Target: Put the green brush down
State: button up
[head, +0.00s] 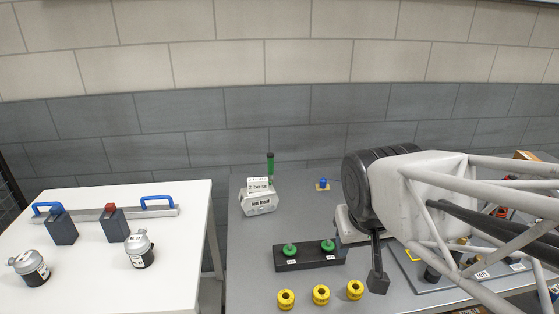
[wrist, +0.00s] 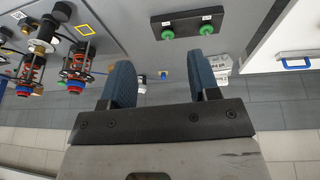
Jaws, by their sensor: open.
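A green upright piece with a dark top (head: 270,168), which looks like the green brush, stands in or just behind a white labelled container (head: 259,203) at the back of the grey table. I cannot tell exactly how it is seated. My gripper (head: 377,282) is in front and to the right of it, well apart from it. In the wrist view my gripper (wrist: 162,72) is open, with nothing between its two blue-grey fingers. The white container shows beyond the right finger there (wrist: 222,62); the brush cannot be made out in that view.
A dark block (head: 308,263) with two green knobs lies left of my gripper. Several yellow knobbed rings (head: 321,294) line the front. A small blue piece (head: 322,184) sits behind. A white table (head: 185,270) with canisters stands left, across a gap.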

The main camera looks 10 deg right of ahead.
jog(key=shift+g+y, duration=0.4)
jog(key=shift+g, duration=0.2)
jog(key=s, duration=0.1)
jog(key=s+a, duration=0.1)
jog(key=s+f, duration=0.1)
jog(key=s, duration=0.1)
jog(key=shift+s+a, duration=0.1)
jog(key=shift+a, duration=0.1)
dwell(0.5)
